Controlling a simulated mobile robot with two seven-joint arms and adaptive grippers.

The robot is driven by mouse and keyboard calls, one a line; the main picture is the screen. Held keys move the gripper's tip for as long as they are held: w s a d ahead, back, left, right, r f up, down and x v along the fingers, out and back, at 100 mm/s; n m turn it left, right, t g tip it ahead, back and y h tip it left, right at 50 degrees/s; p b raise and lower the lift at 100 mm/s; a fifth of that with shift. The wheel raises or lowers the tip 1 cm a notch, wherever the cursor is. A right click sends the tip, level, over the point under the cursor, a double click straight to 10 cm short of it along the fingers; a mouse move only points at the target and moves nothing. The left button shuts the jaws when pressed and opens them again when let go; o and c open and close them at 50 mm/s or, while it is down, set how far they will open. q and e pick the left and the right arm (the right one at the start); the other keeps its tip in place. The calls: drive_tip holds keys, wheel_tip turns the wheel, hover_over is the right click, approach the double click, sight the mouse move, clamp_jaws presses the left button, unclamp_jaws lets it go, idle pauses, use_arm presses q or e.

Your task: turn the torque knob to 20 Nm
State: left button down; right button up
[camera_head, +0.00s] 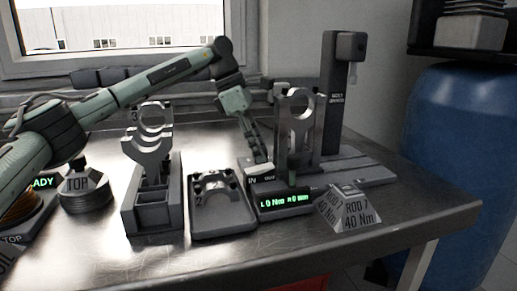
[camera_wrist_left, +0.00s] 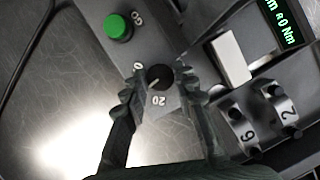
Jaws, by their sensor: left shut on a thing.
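The torque knob (camera_wrist_left: 159,77) is a small black round knob with a pale pointer line in the left wrist view. Its dial has the marks 0 (camera_wrist_left: 138,66) and 20 (camera_wrist_left: 159,100). The pointer line slants to the lower left, roughly between those two marks. My left gripper (camera_wrist_left: 160,88) has its fingers on either side of the knob and is shut on it. In the head view my left gripper (camera_head: 259,155) reaches down behind the display box, and the knob is hidden there. The green display (camera_head: 285,201) reads L 0 Nm and R 0 Nm. My right gripper is not in view.
A green button (camera_wrist_left: 118,27) and a white block (camera_wrist_left: 230,57) sit near the knob. A sign (camera_head: 346,209) reads ROD 7, 40 Nm.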

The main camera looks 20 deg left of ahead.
use_arm(q)
drive_tip(key=n, duration=0.2)
drive_tip(key=n+t+b, duration=0.1)
drive_tip(key=n, duration=0.1)
drive_tip(key=shift+s+d+t+y, duration=0.1)
drive_tip(key=shift+t+y, duration=0.2)
drive_tip(key=shift+n+t+y+b, duration=0.6)
drive_tip(key=shift+n+b, duration=0.1)
drive_tip(key=shift+n, duration=1.7)
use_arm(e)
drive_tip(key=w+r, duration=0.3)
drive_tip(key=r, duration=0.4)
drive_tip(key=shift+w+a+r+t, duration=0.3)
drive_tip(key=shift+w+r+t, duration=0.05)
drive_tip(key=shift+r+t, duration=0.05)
use_arm(q)
drive_tip(key=c, duration=1.2)
unclamp_jaws()
drive_tip(key=shift+s, duration=0.1)
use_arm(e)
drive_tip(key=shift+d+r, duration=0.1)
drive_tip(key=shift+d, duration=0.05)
use_arm(q)
drive_tip(key=shift+r, duration=0.1)
drive_tip(key=v, duration=0.8)
drive_tip(key=shift+d, duration=0.1)
